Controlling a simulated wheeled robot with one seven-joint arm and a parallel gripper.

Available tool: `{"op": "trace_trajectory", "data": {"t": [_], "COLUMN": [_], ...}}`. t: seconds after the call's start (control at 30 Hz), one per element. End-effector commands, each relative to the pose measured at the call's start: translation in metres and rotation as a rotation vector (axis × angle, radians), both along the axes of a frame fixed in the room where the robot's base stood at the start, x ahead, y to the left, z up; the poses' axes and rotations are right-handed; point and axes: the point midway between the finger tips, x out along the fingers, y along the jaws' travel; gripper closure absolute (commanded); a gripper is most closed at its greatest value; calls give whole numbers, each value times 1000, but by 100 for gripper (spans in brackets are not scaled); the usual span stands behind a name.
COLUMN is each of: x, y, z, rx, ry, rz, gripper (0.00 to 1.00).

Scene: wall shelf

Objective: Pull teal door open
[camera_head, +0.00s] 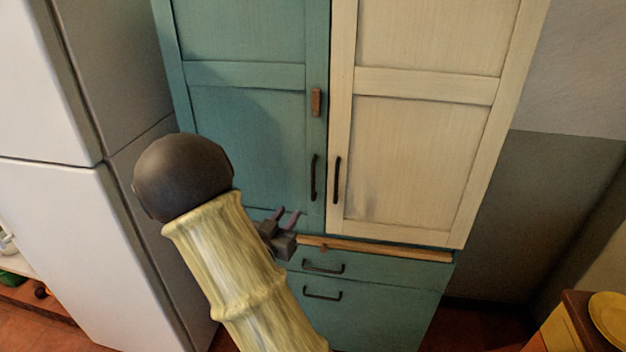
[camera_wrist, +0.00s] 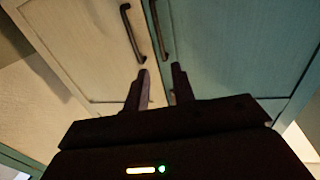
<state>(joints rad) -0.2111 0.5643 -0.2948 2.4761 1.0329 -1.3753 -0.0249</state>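The teal door (camera_head: 245,125) is the left door of a tall cupboard and looks shut, flush with its frame. Its dark vertical handle (camera_head: 314,178) is near the door's right edge, below a small wooden latch block (camera_head: 316,102). My gripper (camera_head: 287,213) is open and empty, in front of the door's lower part, lower and left of the handle. In the wrist view the two fingers (camera_wrist: 161,72) are apart, with the teal door's handle (camera_wrist: 158,30) beyond their tips, not between them. The teal door (camera_wrist: 225,50) fills the right of that view.
A cream door (camera_head: 420,150) with its own dark handle (camera_head: 336,180) adjoins on the right. Teal drawers (camera_head: 365,300) and a wooden ledge (camera_head: 390,251) lie below. A white fridge (camera_head: 60,210) stands close on the left. A yellow plate (camera_head: 608,318) is at lower right.

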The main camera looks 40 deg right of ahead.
Motion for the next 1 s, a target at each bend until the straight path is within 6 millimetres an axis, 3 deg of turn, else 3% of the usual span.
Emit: {"op": "trace_trajectory", "data": {"t": [1.0], "x": [79], "y": [-142], "z": [2], "rx": [0], "ry": [-1], "rz": [-1], "gripper": [75]}}
